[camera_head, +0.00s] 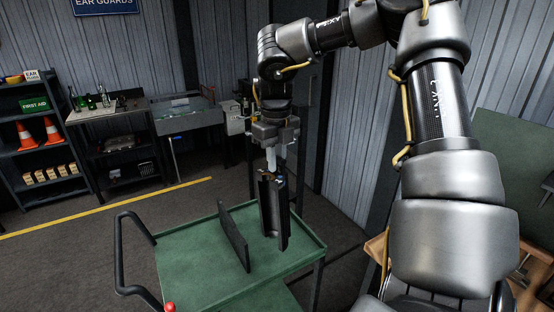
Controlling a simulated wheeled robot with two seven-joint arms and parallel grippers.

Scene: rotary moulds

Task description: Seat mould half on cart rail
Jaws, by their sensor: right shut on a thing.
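My right gripper (272,158) points down above the green cart (190,276) and is shut on the top of a dark mould half (272,212). The mould half hangs upright over the right part of the cart top. Whether its lower edge touches the cart is hard to tell. A dark thin upright plate (234,238), which may be the cart rail, stands tilted on the cart just left of the mould half. A small gap shows between the two. My left gripper is not in view.
The cart has a black handle (122,255) on its left and a red knob (170,307) at the front. Shelves (40,150) with cones and a workbench (110,115) stand at the back left. A wooden-edged table (377,246) is at the right. The cart's left top is clear.

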